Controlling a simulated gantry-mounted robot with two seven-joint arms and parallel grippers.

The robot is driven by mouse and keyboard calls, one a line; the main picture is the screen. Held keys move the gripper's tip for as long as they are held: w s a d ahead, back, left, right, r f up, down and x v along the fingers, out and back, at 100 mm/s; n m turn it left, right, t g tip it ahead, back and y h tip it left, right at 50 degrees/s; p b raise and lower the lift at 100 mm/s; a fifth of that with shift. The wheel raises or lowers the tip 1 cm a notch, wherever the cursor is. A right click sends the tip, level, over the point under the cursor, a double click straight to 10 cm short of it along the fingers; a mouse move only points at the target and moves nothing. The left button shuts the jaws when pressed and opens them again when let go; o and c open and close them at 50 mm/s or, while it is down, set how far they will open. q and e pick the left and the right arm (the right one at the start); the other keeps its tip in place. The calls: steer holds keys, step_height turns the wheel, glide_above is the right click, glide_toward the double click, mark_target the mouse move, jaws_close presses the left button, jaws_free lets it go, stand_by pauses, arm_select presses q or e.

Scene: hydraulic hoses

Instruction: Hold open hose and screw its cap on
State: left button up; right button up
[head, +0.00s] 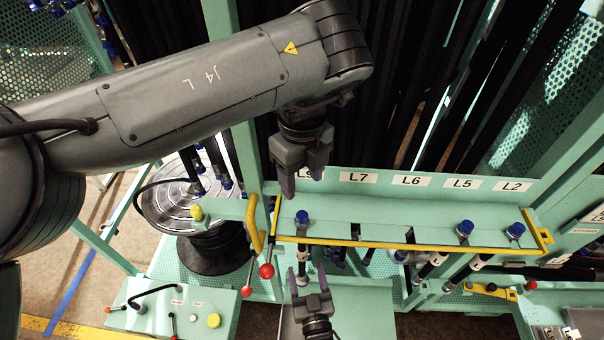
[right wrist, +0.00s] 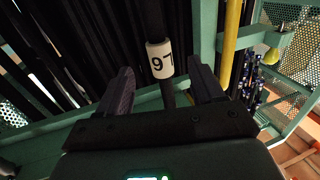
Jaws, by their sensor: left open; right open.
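A black hose with a white label (head: 303,281) hangs below the front edge of the green rack, under its leftmost slot. In the right wrist view the label (right wrist: 160,60) reads 97. A blue cap (head: 302,217) shows on the rack directly above this hose; I cannot tell how it is seated. My left gripper (head: 302,184) is open and empty, fingers pointing down just above the blue cap. My right gripper (head: 307,270) is open below the rack, its fingers on either side of the hose. The right wrist view shows the hose between the spread fingers, with gaps at both sides.
The green rack (head: 395,229) has a yellow front rail and labels L7, L6, L5 and L2. Two more blue caps (head: 465,228) (head: 515,231) sit at its right. A red-knobbed lever (head: 266,271) and a yellow handle (head: 255,228) stand left of my right gripper.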

steer(key=s, duration=0.4)
steer(key=shift+s+d, duration=0.25)
steer(key=shift+d, duration=0.15)
